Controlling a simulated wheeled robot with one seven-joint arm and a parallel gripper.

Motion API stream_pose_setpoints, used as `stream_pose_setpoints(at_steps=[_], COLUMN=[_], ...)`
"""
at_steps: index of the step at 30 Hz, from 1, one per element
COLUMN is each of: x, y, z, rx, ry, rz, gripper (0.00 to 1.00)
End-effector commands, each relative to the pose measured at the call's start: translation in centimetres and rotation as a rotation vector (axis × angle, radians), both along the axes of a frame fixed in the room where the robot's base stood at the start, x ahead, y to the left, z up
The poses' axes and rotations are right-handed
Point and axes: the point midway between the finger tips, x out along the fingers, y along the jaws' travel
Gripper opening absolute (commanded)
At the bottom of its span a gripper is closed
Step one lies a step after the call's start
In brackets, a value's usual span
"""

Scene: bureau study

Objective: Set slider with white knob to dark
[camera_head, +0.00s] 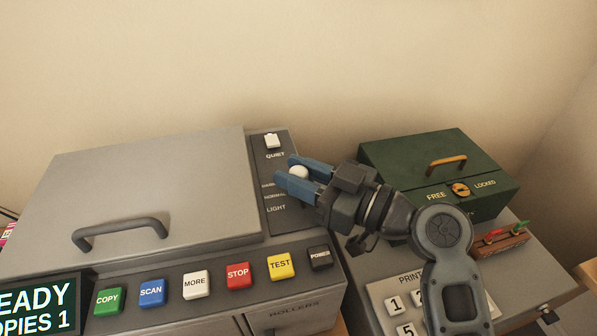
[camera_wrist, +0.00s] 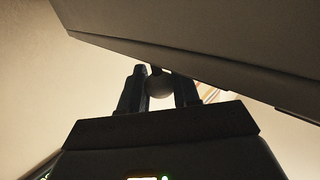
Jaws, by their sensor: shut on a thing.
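The white knob (camera_head: 299,172) of the slider sits on the dark control strip (camera_head: 291,217) at the right side of the copier. My gripper (camera_head: 290,174) reaches in from the right, with its blue fingers on either side of the knob, shut on it. The labels by the slider are partly covered by the fingers; "LIGHT" shows at the near end, with a partly hidden "NORMAL" above it. The far end of the track is hidden by the fingers. In the wrist view the round knob (camera_wrist: 159,88) shows dark between the two fingers.
A white switch (camera_head: 271,141) marked "QUIET" is above the slider. The copier lid (camera_head: 150,190) with a handle lies to the left. Coloured buttons, such as the yellow TEST (camera_head: 281,267), line the front. A green box (camera_head: 400,160) stands to the right, behind my arm.

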Motion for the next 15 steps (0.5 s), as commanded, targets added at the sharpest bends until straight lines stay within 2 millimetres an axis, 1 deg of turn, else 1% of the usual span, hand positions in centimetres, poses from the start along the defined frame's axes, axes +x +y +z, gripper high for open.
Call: stream_pose_setpoints(at_steps=[5,12,15], x=[0.4,2.5,2.9], y=[0.1,0.7,0.8], z=[-0.2,-0.4,-0.1], rx=[0.000,0.000,0.000], ry=[-0.001,-0.001,-0.001], rz=[0.000,0.000,-0.001], gripper=[0.00,0.00,0.00])
